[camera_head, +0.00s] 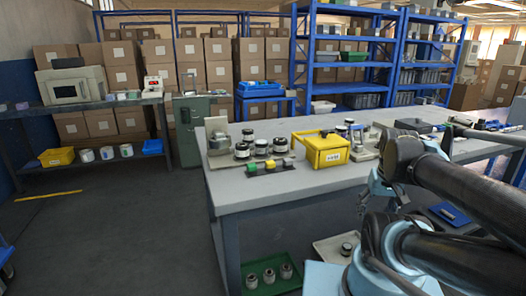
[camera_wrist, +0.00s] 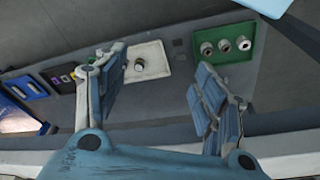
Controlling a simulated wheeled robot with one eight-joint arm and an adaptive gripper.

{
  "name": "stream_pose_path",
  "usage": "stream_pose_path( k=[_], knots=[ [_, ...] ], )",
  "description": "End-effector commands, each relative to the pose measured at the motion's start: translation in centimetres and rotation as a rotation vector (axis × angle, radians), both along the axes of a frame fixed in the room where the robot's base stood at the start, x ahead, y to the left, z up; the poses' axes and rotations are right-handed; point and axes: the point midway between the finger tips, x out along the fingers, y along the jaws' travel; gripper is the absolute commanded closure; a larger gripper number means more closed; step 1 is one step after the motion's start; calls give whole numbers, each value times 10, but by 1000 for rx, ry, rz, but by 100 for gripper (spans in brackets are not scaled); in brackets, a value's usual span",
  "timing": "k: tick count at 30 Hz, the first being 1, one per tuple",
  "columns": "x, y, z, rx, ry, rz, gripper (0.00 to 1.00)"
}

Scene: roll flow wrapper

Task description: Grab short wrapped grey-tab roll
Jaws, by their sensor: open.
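My gripper (camera_wrist: 160,85) is open and empty in the wrist view, its two blue fingers wide apart. Beyond the fingers, a white tray (camera_wrist: 158,53) holds one small pale roll with a dark side (camera_wrist: 139,65). Right of it, a green tray (camera_wrist: 244,31) holds three pale rolls (camera_wrist: 225,45). In the head view the green tray (camera_head: 262,289) and white tray (camera_head: 325,252) are low, below the bench top. Several short white-and-dark rolls (camera_head: 242,150) stand on the bench. I cannot tell which roll has the grey tab.
A yellow bin (camera_head: 324,151) stands on the grey bench (camera_head: 265,187). The bench top overhangs the low trays. Blue racks (camera_head: 350,60) and stacked cartons stand behind.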

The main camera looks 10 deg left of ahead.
Motion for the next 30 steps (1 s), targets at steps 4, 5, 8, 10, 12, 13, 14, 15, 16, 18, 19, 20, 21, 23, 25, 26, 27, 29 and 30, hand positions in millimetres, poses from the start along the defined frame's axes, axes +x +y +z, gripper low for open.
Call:
stream_pose_path(
  k=[4, 5, 8, 10, 12, 13, 14, 15, 16, 18, 19, 20, 21, 23, 25, 26, 27, 29, 30],
  knots=[
    [24, 21, 32, 10, 8, 144, 31],
    [30, 25, 40, 11, 10, 183, 31],
    [52, 43, 69, 22, 17, 329, 31],
    [68, 58, 88, 30, 19, 435, 31],
    [84, 73, 106, 39, 18, 541, 31],
    [91, 79, 114, 42, 18, 585, 31],
    [98, 86, 121, 46, 17, 631, 31],
    [107, 96, 131, 51, 17, 691, 31],
    [114, 104, 138, 55, 15, 737, 31],
    [129, 122, 153, 65, 12, 842, 31],
    [136, 130, 160, 70, 11, 887, 31],
    [143, 138, 166, 73, 8, 932, 31],
    [151, 150, 174, 80, 4, 992, 31],
    [164, 167, 186, 89, -3, 1082, 31],
    [178, 189, 198, 102, -12, 1187, 31],
    [184, 198, 203, 106, -17, 1233, 31],
    [192, 211, 209, 113, -23, 1291, 31],
    [203, 232, 219, 125, -34, 1381, 31],
    [210, 245, 224, 132, -43, 1441, 31]
  ],
)
